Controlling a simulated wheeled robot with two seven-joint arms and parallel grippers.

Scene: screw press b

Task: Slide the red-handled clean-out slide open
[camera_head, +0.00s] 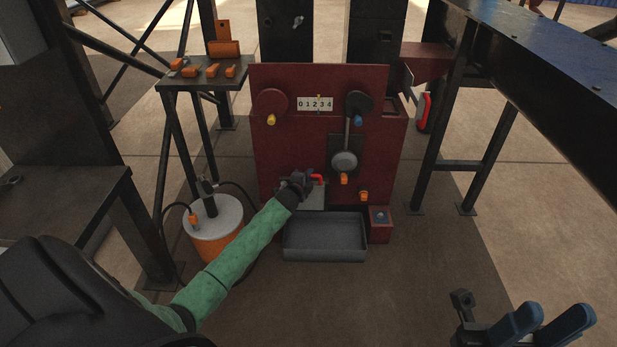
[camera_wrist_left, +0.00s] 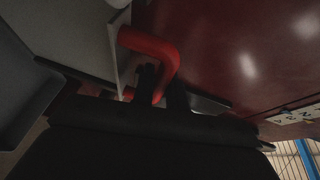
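The red handle (camera_head: 317,179) of the clean-out slide sits low on the front of the dark red press, above a pale metal plate (camera_head: 313,201). My left gripper (camera_head: 301,183) is at this handle. In the left wrist view the bent red handle (camera_wrist_left: 158,44) stands out beside a pale plate (camera_wrist_left: 88,30). The black fingers of my left gripper (camera_wrist_left: 164,88) lie on either side of the handle's bar with no clear gap, and look shut on it. Black and blue parts at the bottom right seem to be my right arm and gripper (camera_head: 463,302); its fingers are unclear.
A grey tray (camera_head: 325,257) stands below the slide, with a small red button box (camera_head: 380,224) to its right. An orange-and-white drum (camera_head: 215,228) with hoses stands left of the press (camera_head: 318,80). A lever with a round grey weight (camera_head: 344,162) hangs above right.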

